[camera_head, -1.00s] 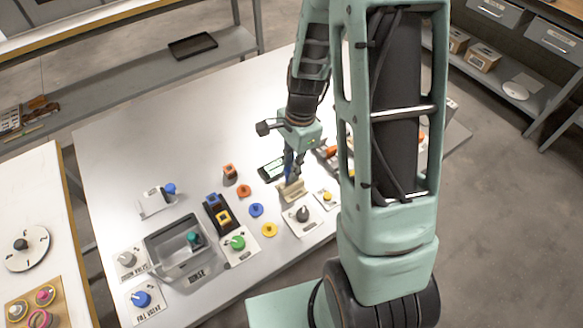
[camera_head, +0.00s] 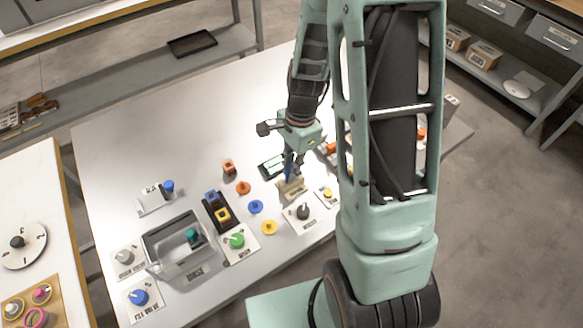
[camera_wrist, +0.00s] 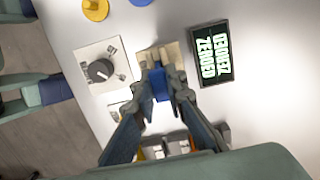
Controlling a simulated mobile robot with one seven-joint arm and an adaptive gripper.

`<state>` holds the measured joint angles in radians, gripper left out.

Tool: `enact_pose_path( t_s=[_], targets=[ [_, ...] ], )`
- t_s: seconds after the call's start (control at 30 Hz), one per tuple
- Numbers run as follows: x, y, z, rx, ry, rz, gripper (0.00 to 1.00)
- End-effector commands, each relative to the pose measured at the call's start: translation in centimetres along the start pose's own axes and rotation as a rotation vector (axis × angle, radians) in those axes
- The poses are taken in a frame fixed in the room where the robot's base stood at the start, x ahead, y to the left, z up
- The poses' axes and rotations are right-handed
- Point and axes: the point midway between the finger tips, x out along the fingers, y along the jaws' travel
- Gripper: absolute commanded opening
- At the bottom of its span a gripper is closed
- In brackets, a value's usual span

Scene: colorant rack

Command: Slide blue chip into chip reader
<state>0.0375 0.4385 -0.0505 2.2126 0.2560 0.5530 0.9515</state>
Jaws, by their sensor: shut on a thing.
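My gripper (camera_head: 289,176) points down over a tan block with a raised back, which looks like the chip reader (camera_head: 292,190). In the wrist view my gripper (camera_wrist: 162,84) is shut on the blue chip (camera_wrist: 159,86), which shows between the fingers. The chip's lower edge is at or just above the tan reader (camera_wrist: 149,56). I cannot tell whether it is inside a slot. The fingers hide part of the chip and reader.
A dark display reading "ZEROED" (camera_wrist: 210,54) stands close beside the reader. A black knob on a white plate (camera_head: 303,213) is in front. Blue (camera_head: 256,207), yellow (camera_head: 269,227) and orange (camera_head: 243,188) round pieces lie to the left. The back left of the table is clear.

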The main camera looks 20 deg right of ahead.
Motion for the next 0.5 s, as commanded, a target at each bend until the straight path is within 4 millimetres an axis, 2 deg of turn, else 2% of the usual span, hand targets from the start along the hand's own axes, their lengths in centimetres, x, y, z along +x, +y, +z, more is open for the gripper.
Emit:
enact_pose_path(
  t_s=[0.5],
  targets=[
    [1.4,0.0,-0.2,0.0,0.0,0.0,0.0]
  ],
)
